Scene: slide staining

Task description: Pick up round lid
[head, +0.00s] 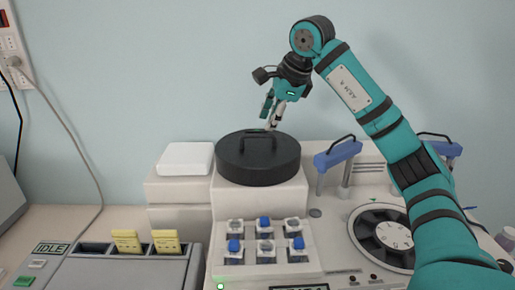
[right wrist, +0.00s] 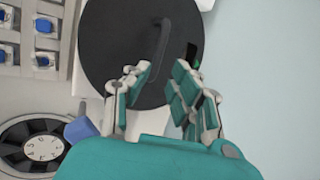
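The round lid (head: 258,163) is a black disc with a raised bar handle (head: 258,137). It sits on a white stand on the machine, behind the rack of bottles. My right gripper (head: 270,122) hangs above the lid, pointing down at the handle. In the right wrist view the lid (right wrist: 110,45) fills the upper middle, and its handle (right wrist: 161,45) lies ahead of the fingers. Whether a finger touches the lid cannot be told. My left gripper is not in view.
A rack of blue-capped bottles (head: 264,248) stands in front of the lid. A white box (head: 186,158) is to its left, and blue-handled clamps (head: 338,152) and a round dial (head: 385,237) to its right. A wall is behind.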

